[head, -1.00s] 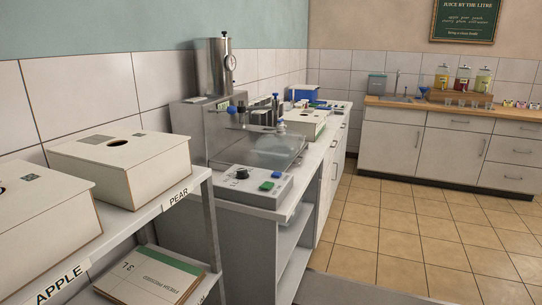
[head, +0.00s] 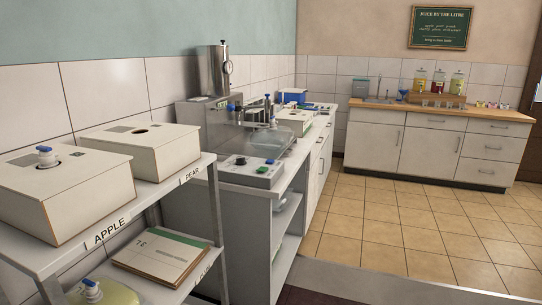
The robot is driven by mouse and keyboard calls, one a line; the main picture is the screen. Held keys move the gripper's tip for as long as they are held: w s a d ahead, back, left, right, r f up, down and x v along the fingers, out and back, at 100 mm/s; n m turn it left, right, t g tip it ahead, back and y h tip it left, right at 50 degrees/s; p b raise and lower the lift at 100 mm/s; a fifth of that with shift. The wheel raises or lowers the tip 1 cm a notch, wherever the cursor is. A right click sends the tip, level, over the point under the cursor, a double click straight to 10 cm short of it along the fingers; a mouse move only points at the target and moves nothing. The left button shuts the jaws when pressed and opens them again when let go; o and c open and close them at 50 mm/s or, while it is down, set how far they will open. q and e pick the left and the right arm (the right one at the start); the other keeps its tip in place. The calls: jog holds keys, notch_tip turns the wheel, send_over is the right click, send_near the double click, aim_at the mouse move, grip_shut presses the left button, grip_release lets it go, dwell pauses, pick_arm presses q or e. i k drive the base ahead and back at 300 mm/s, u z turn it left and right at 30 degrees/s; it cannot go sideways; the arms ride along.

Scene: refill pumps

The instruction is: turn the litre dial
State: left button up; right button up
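The control box (head: 251,171) stands on the front of the grey counter, below the filling machine (head: 213,113). A dark round dial (head: 241,161) sits on the left of its top face. A green button (head: 263,170) and a blue button (head: 270,161) sit to the right of the dial. The dial's setting is too small to read. Neither of my grippers shows in the head view.
A shelf (head: 170,185) labelled APPLE and PEAR stands at the left with two white boxes, the apple box (head: 62,210) and the pear box (head: 165,158). A yellowish container (head: 107,293) is on its lower level. The tiled floor (head: 385,235) at the right is clear.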

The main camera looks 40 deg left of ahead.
aim_at(241, 160)
jog(key=i, duration=1.8)
jog(key=u, duration=0.45)
